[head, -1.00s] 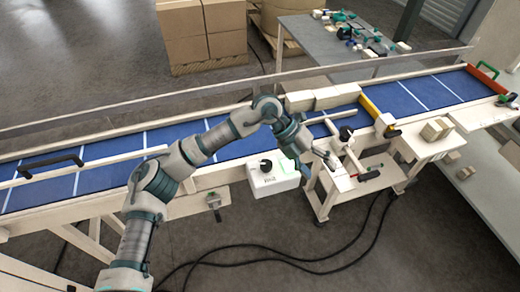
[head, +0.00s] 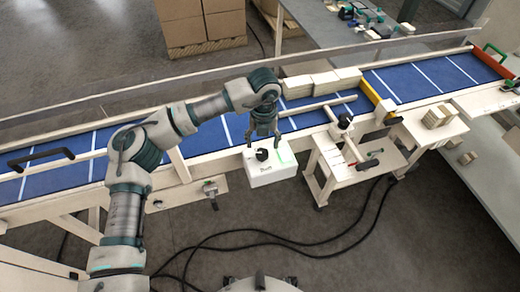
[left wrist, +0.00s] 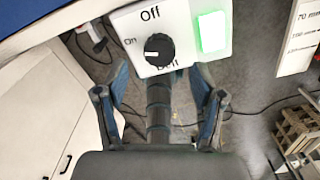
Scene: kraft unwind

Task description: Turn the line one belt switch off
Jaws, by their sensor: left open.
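The white belt switch box (head: 272,176) hangs at the front of the conveyor. It carries a black rotary knob (head: 262,154) and a lit green panel (head: 285,158). In the left wrist view the knob (left wrist: 159,50) sits below the word "Off", with "On" to its left and a partly hidden "Belt" label below. A pale mark on the knob points left, toward the "On" side. The green panel (left wrist: 211,31) glows. My left gripper (head: 264,140) is open just behind and above the knob, its fingers apart and empty. My right gripper is out of view.
The blue conveyor belt (head: 215,133) runs behind the box, with pale cartons (head: 310,84) on it. A small cart (head: 345,180) stands right of the box. Black cables (head: 300,240) lie on the floor. A lever (head: 211,192) hangs left of the box.

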